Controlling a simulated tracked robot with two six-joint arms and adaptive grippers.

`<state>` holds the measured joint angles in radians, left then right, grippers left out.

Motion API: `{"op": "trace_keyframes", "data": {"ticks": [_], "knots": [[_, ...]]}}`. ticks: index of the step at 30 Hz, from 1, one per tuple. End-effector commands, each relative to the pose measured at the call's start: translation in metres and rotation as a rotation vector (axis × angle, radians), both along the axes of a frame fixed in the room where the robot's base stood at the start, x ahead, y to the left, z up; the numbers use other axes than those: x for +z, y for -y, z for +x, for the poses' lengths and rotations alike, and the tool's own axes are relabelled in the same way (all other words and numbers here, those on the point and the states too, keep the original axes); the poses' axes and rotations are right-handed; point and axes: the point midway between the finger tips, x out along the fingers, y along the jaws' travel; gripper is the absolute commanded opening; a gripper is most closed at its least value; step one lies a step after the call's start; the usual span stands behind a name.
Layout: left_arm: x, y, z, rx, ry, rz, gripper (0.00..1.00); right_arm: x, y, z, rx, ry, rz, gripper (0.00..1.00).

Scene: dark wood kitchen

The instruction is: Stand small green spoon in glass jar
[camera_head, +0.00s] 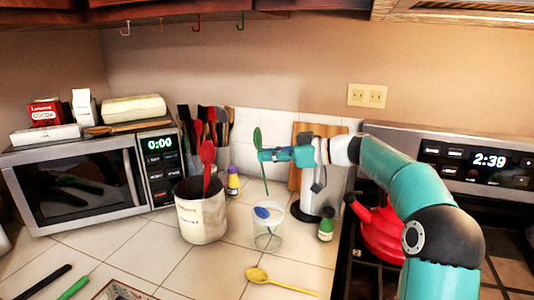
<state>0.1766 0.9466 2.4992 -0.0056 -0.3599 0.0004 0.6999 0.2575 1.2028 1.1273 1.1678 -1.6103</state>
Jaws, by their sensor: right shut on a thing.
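The small green spoon (257,137) is held nearly upright, bowl up, with its thin handle pointing down. My right gripper (264,155) is shut on the spoon below its bowl. The glass jar (268,239) stands on the tiled counter, lower than the gripper. The handle's lower end shows above the jar's rim in the picture; I cannot tell if it is directly over the opening. A blue spoon (262,212) shows at the jar, seemingly inside it. My left gripper is not in view.
A white crock (202,219) with a red spoon (207,152) stands left of the jar. A green-capped bottle (326,226) and red kettle (376,228) are to the right. A yellow spoon (280,283) lies in front. The microwave (85,180) is at left.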

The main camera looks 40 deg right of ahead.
Motion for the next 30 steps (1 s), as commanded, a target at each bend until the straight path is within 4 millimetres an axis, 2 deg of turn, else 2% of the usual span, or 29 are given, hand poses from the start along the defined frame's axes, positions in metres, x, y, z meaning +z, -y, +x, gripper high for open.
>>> {"op": "trace_keyframes", "data": {"ticks": [11,30], "knots": [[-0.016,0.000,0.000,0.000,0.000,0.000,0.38,-0.032,0.002,-0.002,-0.005,-0.001,0.002,0.00],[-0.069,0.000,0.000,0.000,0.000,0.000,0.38,-0.075,0.004,-0.006,-0.005,0.000,0.000,0.00]]}}
